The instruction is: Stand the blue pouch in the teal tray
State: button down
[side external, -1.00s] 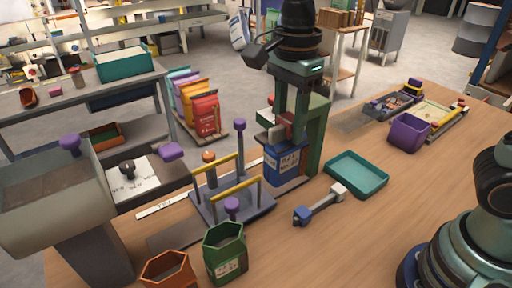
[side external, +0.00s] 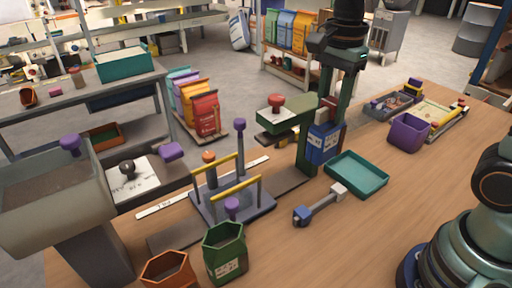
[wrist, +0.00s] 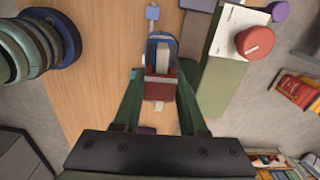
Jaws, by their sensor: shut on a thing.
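The blue pouch (side external: 322,147) is upright, with a pale label on its front and a dark red top. My gripper (side external: 328,104) is shut on that top from above. In the wrist view the pouch (wrist: 161,47) sits between my green fingers (wrist: 160,88). The teal tray (side external: 345,182) lies on the bench just right of and in front of the pouch and looks empty. The pouch is beside its back left corner, not in it. I cannot tell whether the pouch's bottom clears the bench.
A green post machine with a red knob (side external: 277,100) stands close left of the pouch. A blue-and-white-ended bar (side external: 320,206) lies in front of the tray. A purple bin (side external: 408,134) is behind right. A yellow-railed stand (side external: 232,200) is left. Bench right of the tray is clear.

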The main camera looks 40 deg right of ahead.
jog(key=d, duration=0.7)
jog(key=s+d+f, duration=0.3)
jog(key=d+f, duration=0.6)
jog(key=f, duration=0.5)
jog(key=shift+s+d+f, duration=0.15)
jog(key=shift+s+d, duration=0.1)
jog(key=shift+s, duration=0.05)
dwell(0.4)
jog(key=shift+c, duration=1.9)
grip_release()
